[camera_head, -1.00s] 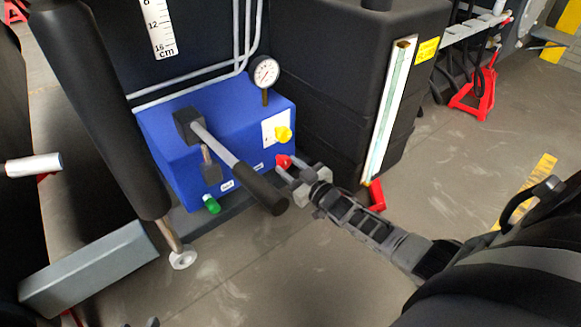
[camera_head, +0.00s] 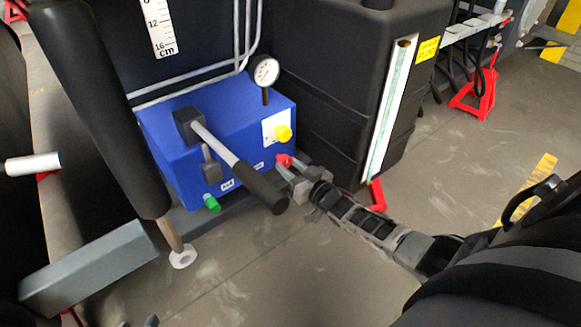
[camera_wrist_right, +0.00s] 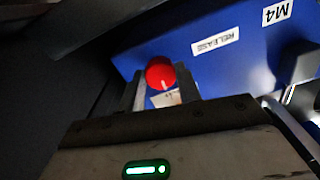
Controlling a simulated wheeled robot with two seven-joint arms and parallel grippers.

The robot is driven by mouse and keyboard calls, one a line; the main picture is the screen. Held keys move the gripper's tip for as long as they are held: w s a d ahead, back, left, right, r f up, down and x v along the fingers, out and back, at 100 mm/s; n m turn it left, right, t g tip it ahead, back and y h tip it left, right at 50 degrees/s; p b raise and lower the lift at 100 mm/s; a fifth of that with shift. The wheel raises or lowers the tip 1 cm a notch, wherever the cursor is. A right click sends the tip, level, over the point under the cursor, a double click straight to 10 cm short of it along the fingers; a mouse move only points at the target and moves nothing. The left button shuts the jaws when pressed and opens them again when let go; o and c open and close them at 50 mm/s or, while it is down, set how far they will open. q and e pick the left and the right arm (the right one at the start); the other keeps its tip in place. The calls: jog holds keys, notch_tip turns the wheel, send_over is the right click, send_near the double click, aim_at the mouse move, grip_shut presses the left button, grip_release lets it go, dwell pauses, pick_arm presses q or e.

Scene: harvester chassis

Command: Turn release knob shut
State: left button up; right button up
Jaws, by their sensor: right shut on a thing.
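The red release knob (camera_head: 284,160) sits on the lower right of the blue pump unit's front (camera_head: 165,150). In the right wrist view the round red knob (camera_wrist_right: 160,73) has a pale line on its face, and a RELEASE label (camera_wrist_right: 215,41) is beside it. My right gripper (camera_head: 285,168) reaches in from the right and is shut on the knob. Its fingers (camera_wrist_right: 160,88) stand on both sides of the knob in the wrist view. Small grey tips, possibly of my left gripper (camera_head: 137,323), show at the bottom edge; most of it is out of frame.
The pump lever's black grip (camera_head: 262,188) hangs close left of my right gripper. A yellow knob (camera_head: 283,133), a green fitting (camera_head: 211,203) and a gauge (camera_head: 264,72) are on the unit. A black tank (camera_head: 340,70) stands behind. The floor in front is free.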

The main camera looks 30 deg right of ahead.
jog(key=shift+s+f, duration=0.1)
jog(key=o, duration=1)
jog(key=shift+s+p, duration=0.3)
jog(key=shift+s, duration=0.2)
pick_arm(q)
jog(key=p, duration=0.2)
jog(key=s+a+g+y+p, duration=0.1)
jog(key=shift+a+f+g+p, duration=0.2)
jog(key=shift+f+g+p, duration=0.1)
jog(key=shift+f+p, duration=0.1)
pick_arm(e)
jog(key=s+d, duration=0.1)
jog(key=s, duration=1.3)
jog(key=shift+s+d, duration=0.35)
jog(key=shift+s, duration=0.05)
